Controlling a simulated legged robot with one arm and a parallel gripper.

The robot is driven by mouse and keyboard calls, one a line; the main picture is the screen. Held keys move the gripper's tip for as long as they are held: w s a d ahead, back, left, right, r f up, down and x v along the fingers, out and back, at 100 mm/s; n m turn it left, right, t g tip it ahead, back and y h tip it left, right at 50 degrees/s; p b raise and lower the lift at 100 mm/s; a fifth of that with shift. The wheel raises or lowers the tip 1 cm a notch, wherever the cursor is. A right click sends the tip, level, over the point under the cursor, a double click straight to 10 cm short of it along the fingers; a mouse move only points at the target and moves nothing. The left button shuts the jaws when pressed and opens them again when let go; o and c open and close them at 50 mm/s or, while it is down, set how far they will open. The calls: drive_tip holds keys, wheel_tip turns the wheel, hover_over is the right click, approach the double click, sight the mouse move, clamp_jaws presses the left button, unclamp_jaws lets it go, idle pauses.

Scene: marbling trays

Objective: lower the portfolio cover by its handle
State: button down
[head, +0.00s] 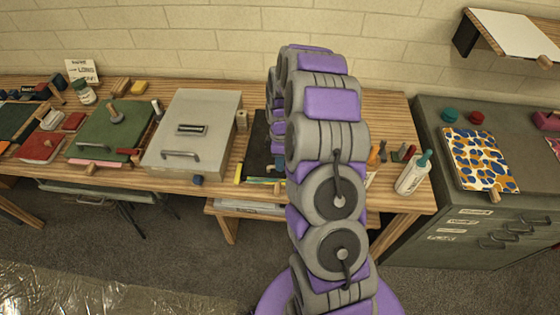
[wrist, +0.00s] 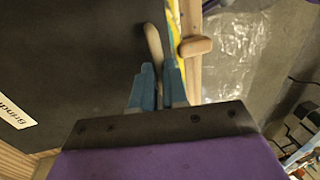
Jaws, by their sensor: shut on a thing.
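The portfolio cover (wrist: 75,55) is a dark flat panel filling the left of the wrist view. Part of the black portfolio (head: 261,150) shows on the bench left of my arm in the head view. A pale tan handle (wrist: 152,42) stands at the cover's right edge in the wrist view. My gripper (wrist: 158,68) has its blue fingers closed around the lower end of this handle.
A wooden knob (wrist: 195,46) sits just right of the handle. A grey lidded case (head: 215,110) stands left of the portfolio on the wooden bench. A white bottle (head: 411,177) stands at the bench's right end. A grey cabinet (head: 455,255) is further right.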

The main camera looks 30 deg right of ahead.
drive_tip(key=shift+g+y, duration=0.3)
drive_tip(key=shift+g, duration=0.1)
drive_tip(key=p+v, duration=0.1)
drive_tip(key=v, duration=0.3)
drive_tip(key=shift+w+d+r+p, duration=0.1)
drive_tip(key=shift+w+r+p, duration=0.05)
drive_tip(key=shift+r+p, duration=0.25)
drive_tip(key=c, duration=1.1)
unclamp_jaws()
drive_tip(key=shift+c, duration=0.2)
drive_tip(key=shift+r, duration=0.1)
drive_tip(key=p+v, duration=0.1)
drive_tip(key=v, duration=1.6)
drive_tip(key=shift+p, duration=0.3)
